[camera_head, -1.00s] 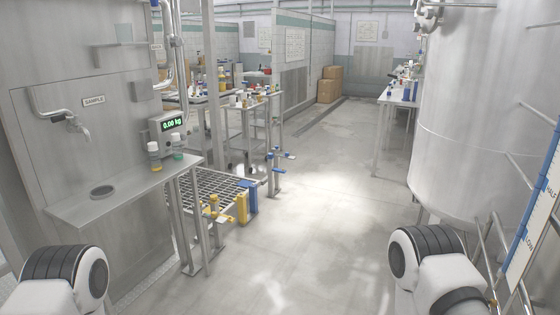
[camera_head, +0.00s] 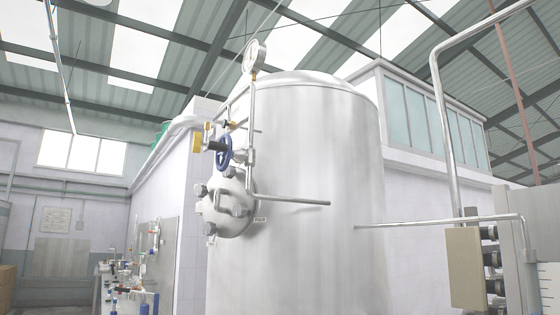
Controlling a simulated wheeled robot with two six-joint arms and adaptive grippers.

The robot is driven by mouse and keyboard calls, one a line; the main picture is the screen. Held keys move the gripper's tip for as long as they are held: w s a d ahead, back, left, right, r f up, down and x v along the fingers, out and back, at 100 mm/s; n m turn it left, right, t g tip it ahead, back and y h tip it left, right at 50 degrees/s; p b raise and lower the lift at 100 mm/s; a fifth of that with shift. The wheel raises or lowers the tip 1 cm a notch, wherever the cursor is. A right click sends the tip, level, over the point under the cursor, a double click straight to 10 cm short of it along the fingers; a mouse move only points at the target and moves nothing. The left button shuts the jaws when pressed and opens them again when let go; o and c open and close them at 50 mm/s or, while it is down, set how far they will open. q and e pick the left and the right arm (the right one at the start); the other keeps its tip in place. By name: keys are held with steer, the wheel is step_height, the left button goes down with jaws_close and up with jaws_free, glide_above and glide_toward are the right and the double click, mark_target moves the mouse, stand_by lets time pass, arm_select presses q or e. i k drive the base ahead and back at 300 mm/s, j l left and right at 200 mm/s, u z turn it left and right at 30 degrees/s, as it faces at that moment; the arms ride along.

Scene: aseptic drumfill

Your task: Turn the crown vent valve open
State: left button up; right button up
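A tall steel tank (camera_head: 320,190) with a domed top stands in the middle of the view. Valve fittings sit at its upper left: a blue handwheel (camera_head: 224,152), a yellow part (camera_head: 197,142) with a dark body beside it, and a small yellow-brown fitting (camera_head: 232,125) above. I cannot tell for sure which of these is the crown vent valve or whether it is open. A round pressure gauge (camera_head: 255,56) stands on a thin pipe above them. Neither of my grippers is in view.
A bolted round hatch (camera_head: 229,208) and a horizontal bar (camera_head: 290,201) stick out from the tank's side below the fittings. Pipes (camera_head: 440,105) and a box (camera_head: 465,267) stand at the right. A cluttered bench (camera_head: 125,300) is at the lower left.

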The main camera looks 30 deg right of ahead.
mark_target(198, 142)
steer(key=z, duration=0.55)
steer(key=i+j+z, duration=0.2)
steer(key=z, duration=0.2)
steer(key=i+j+z, duration=0.15)
steer(key=z, duration=0.2)
steer(key=j, duration=0.05)
